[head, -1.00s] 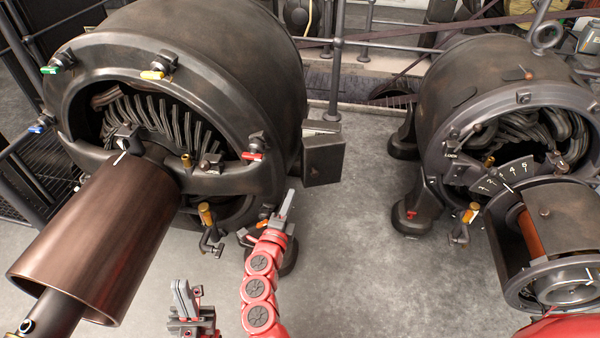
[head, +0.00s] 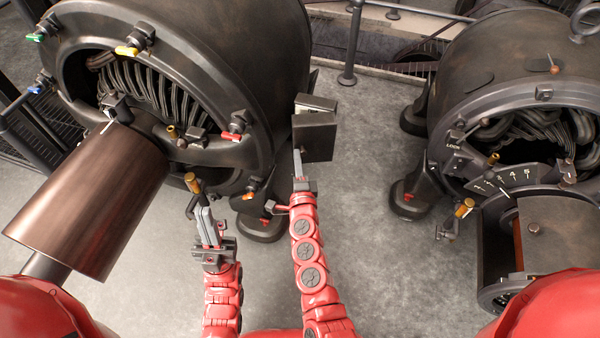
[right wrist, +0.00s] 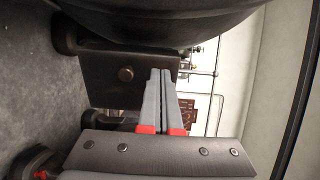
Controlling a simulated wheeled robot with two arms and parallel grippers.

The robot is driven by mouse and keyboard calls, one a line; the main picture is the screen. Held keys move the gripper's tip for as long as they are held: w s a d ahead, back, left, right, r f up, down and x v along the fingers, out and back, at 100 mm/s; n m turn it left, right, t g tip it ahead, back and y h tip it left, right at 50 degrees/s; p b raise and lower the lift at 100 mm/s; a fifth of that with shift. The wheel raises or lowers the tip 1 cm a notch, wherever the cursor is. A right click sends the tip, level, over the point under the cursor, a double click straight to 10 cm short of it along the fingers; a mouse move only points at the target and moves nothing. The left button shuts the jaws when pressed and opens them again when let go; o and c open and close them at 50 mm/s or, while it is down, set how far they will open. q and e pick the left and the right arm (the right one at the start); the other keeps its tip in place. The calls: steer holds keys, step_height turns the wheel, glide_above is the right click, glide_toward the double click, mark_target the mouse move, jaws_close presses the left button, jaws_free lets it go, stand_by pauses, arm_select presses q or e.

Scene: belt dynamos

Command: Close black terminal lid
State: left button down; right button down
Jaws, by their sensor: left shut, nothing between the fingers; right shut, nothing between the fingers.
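The black terminal box (head: 318,104) sticks out from the right side of the left dynamo. Its black lid (head: 318,138) stands away from the box at an angle, with a pale gap showing at the top. My right gripper (head: 297,156) is shut and empty, its tips at the lid's lower left edge; I cannot tell whether they touch it. In the right wrist view the lid (right wrist: 105,85) is a dark plate with a round knob, and the gripper's fingers (right wrist: 160,75) overlap its edge. My left gripper (head: 203,205) is shut and empty, below the left dynamo's front.
The left dynamo (head: 215,70) has a brown shaft drum (head: 95,205) and coloured terminals, including a red one (head: 231,136). A brass-handled fitting (head: 192,183) is close to my left gripper. Another dynamo (head: 490,65) stands right. Floor (head: 380,250) between is clear.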

mark_target(295, 135)
steer(key=w, duration=0.5)
steer(key=shift+w+a+b, duration=0.25)
steer(key=shift+w+b, duration=0.1)
steer(key=w+h, duration=0.1)
steer(key=w+a+m+h+b, duration=0.1)
steer(key=w, duration=0.1)
steer(key=w+a+m+h, duration=0.1)
steer(key=shift+w+a+h+b, duration=0.15)
steer(key=shift+a+h+b, duration=0.05)
steer(key=shift+h+b, duration=0.2)
